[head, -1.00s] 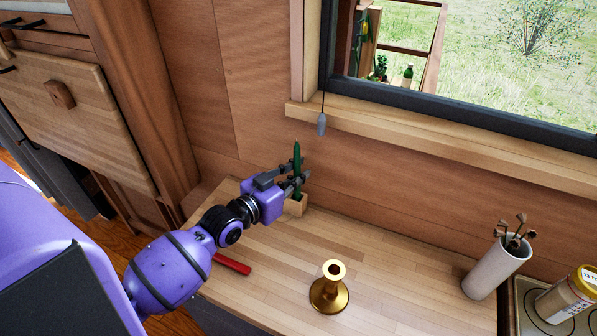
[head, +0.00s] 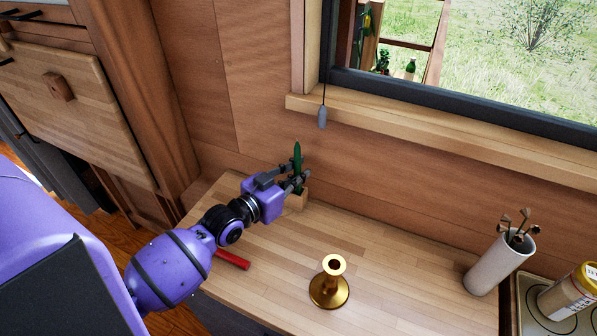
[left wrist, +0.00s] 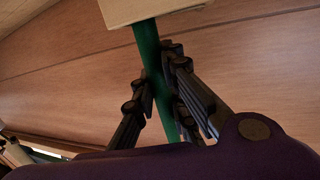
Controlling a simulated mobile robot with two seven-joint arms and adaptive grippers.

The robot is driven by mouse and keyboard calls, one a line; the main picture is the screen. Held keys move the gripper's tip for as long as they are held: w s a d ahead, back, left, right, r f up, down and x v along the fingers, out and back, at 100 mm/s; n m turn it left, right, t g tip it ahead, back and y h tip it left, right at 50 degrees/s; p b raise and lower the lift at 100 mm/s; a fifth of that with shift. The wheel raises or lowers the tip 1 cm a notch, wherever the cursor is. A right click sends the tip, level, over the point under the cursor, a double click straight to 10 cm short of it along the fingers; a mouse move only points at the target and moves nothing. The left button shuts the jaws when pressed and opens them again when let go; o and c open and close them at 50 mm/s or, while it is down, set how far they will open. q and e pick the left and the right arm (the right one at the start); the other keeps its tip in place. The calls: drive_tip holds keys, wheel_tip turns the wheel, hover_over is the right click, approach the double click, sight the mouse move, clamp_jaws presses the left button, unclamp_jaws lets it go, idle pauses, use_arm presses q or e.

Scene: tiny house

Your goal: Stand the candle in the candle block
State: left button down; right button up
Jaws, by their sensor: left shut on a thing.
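The green candle (head: 297,153) stands about upright at the back of the counter. My left gripper (head: 299,182) is shut on it, with the fingers around its middle. The wooden candle block (head: 297,201) is right below, partly hidden by the gripper. In the left wrist view the candle (left wrist: 146,45) runs between the fingers (left wrist: 160,95) and its end meets the pale block (left wrist: 165,9). How deep it sits in the block cannot be seen. My right gripper is not in view.
A brass candlestick (head: 330,284) stands at the counter's front middle. A red stick (head: 233,260) lies near the left front edge, by my arm. A white vase (head: 499,264) and a jar (head: 567,294) are at the right. A grey cord pull (head: 322,117) hangs above the candle.

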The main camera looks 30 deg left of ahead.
use_arm(q)
drive_tip(key=shift+f, duration=0.15)
idle(0.4)
drive_tip(key=c, duration=1.7)
unclamp_jaws()
drive_tip(key=shift+s, duration=0.1)
drive_tip(key=v, duration=1.2)
